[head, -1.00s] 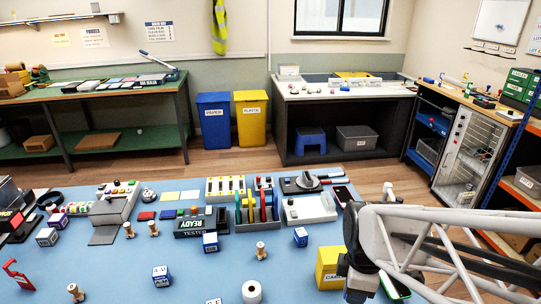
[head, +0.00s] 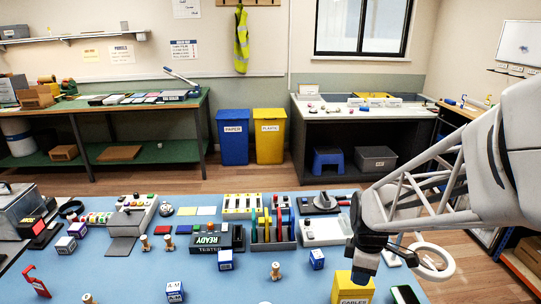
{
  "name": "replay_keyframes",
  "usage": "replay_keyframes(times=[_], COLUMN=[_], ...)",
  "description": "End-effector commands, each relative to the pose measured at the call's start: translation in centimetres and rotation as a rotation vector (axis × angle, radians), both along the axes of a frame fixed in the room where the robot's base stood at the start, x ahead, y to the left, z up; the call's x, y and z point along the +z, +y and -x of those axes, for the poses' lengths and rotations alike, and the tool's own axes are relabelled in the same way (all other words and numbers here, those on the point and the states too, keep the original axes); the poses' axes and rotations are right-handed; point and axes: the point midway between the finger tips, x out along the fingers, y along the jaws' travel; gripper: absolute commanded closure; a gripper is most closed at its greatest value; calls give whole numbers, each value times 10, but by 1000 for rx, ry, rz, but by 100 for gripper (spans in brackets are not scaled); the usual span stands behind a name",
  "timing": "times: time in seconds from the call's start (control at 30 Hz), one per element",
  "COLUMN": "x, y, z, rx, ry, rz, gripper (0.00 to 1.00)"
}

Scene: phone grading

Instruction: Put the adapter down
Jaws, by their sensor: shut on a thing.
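My gripper (head: 366,262) is at the right of the blue worktable (head: 215,276), just above and beside the yellow CABLES box (head: 347,288). It is shut on a small dark thing, taken to be the adapter; the gripper body and the angle largely hide its shape. The gripper seems to be above the table, and I cannot tell whether the held thing touches the box.
White-and-blue cubes (head: 316,259) and wooden pegs (head: 276,270) stand on the table. The READY tester (head: 210,240), a slotted rack (head: 272,238) and a white device (head: 322,231) line its back. A dark phone (head: 405,294) lies right of the box. Bare blue surface shows mid-front.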

Motion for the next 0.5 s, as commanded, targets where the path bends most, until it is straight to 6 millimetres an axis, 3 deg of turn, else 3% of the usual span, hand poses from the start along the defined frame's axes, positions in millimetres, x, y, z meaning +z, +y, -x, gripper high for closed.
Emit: replay_keyframes(times=[0.2, 0.5], x=[-2, -2], y=[-4, -4], z=[-22, -27], rx=[0, 0], ry=[-1, -1], rz=[0, 0], gripper=[85, 85])
